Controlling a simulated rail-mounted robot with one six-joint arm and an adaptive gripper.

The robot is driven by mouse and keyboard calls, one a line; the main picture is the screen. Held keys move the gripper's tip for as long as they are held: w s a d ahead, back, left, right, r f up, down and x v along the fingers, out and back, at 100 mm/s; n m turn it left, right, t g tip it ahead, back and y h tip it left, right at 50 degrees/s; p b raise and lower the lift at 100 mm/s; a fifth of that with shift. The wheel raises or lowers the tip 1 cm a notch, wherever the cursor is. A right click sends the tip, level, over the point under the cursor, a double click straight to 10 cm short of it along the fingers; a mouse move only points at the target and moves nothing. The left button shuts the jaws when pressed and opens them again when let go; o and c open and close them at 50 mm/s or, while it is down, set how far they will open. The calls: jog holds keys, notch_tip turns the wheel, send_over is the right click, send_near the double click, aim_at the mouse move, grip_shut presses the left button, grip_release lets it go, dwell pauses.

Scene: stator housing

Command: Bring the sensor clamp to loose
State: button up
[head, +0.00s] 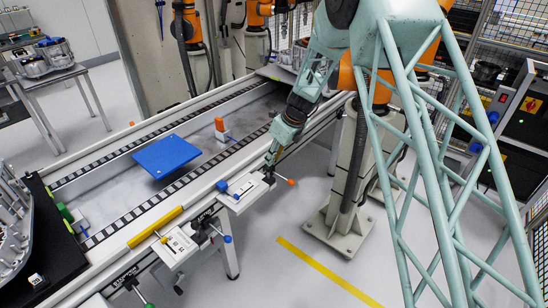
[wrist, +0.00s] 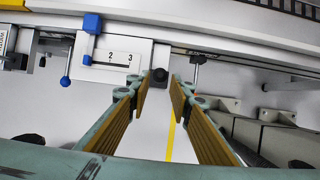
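No readable label marks the sensor clamp, so I cannot tell for sure which part it is. My gripper (head: 270,163) is at the conveyor's near side, beside a white plate (head: 242,190) and a lever with an orange knob (head: 291,182). In the wrist view my gripper (wrist: 160,82) is open, its fingers apart with nothing between the pads. Just beyond the fingertips is a dark block (wrist: 160,75) at the right end of the white plate (wrist: 118,58). The plate shows the numbers 2 and 3 and has a blue slider (wrist: 92,23) at its left.
A second white plate (head: 178,247) with a yellow-handled lever is to the left along the rail. A blue knob (head: 227,239) hangs beside it. A blue plate (head: 166,156) and an orange block (head: 220,128) are on the conveyor. Floor in front is clear.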

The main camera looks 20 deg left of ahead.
jog(key=b, duration=0.3)
send_over(268, 173)
jog(key=shift+w+d+f, duration=0.1)
jog(key=shift+d+f, duration=0.1)
jog(key=shift+f, duration=1)
jog(key=shift+w+d+f, duration=0.1)
jog(key=shift+d+f, duration=0.05)
jog(key=shift+f, duration=1)
jog(key=shift+a+f, duration=0.15)
jog(key=shift+f, duration=0.1)
jog(key=shift+c, duration=0.9)
